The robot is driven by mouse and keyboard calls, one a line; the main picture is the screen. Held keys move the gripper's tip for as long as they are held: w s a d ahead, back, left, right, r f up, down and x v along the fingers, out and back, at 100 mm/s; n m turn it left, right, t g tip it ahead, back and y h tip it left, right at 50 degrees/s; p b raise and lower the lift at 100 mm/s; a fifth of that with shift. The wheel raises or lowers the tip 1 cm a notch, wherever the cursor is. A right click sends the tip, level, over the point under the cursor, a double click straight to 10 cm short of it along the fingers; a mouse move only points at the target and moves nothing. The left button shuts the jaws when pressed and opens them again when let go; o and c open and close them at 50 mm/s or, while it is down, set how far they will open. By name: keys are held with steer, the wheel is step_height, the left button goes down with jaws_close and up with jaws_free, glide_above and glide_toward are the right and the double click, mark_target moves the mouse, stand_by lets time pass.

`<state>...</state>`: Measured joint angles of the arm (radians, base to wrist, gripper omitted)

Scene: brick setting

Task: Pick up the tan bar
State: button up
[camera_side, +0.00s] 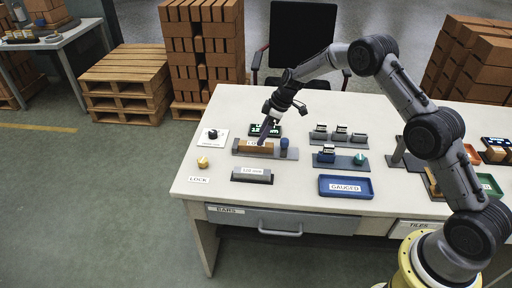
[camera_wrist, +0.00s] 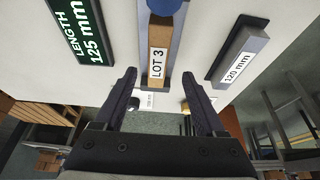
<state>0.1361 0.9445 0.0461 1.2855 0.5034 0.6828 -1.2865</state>
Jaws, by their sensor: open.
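The tan bar (camera_side: 256,148) lies in a grey holder (camera_side: 238,153) on the white table in the side view. In the wrist view the tan bar (camera_wrist: 156,76), with its "LOT 3" label, runs lengthwise between my fingers' lines. My gripper (camera_side: 263,137) points down just over the bar in the side view. In the wrist view my gripper (camera_wrist: 160,73) is open, one finger on each side of the bar's line. Nothing is held. Whether the fingers reach down to the bar's height is hard to tell.
A blue cylinder (camera_side: 284,143) stands at the bar's right end. A grey "120 mm" block (camera_side: 252,175) sits in front. A "LENGTH 125 mm" display (camera_wrist: 85,32) is behind. A blue "GAUGED" tray (camera_side: 346,194) and a yellow knob (camera_side: 203,162) are nearby.

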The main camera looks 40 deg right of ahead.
mark_target(256, 147)
steer(key=x, duration=0.5)
steer(key=shift+w+d, duration=0.15)
steer(key=shift+d, duration=0.05)
jaws_close()
